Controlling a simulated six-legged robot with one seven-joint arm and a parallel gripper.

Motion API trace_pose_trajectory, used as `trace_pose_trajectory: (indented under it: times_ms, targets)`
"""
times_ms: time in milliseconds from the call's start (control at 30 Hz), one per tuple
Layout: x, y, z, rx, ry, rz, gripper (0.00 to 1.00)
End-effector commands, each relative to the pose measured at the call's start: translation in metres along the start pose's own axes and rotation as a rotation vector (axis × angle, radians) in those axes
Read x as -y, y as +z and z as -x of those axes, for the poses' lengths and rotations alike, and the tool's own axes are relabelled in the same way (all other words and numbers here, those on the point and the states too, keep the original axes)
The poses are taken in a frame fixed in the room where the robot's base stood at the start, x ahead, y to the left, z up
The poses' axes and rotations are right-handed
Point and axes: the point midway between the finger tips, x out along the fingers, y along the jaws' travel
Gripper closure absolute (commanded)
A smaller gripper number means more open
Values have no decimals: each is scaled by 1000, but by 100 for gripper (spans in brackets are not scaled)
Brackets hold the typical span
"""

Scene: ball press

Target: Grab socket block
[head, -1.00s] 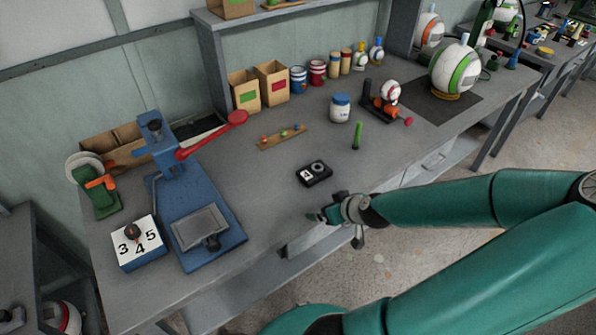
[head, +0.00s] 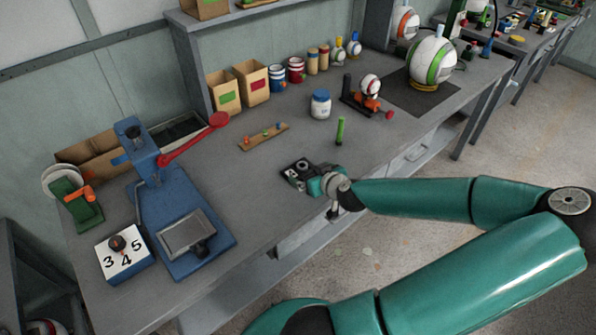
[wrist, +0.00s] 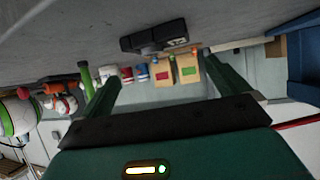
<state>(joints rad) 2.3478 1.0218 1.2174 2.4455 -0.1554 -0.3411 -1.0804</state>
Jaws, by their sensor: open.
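The socket block, a small black block (head: 295,170) with a round ring and a white number label on top, lies flat on the grey workbench. My gripper (head: 314,184) is low over the bench's front edge, just to the right and front of the block, and covers part of it. In the wrist view, which is upside down, the block (wrist: 153,37) lies beyond the fingertips, roughly between their lines. The two green fingers of my gripper (wrist: 150,66) are spread apart with nothing between them. I cannot tell from the head view whether a finger touches the block.
A green upright peg (head: 340,131) stands behind and right of the block. A wooden strip with coloured knobs (head: 264,137) lies behind it. The blue press (head: 165,200) with its red lever stands left. Bare bench separates the press and block.

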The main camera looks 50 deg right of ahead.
Motion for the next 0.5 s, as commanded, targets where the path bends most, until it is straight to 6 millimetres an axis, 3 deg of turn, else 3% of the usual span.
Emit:
trace_pose_trajectory:
  times_ms: [500]
  targets:
    - [4, 3, -59, 0, -6, -3, 0]
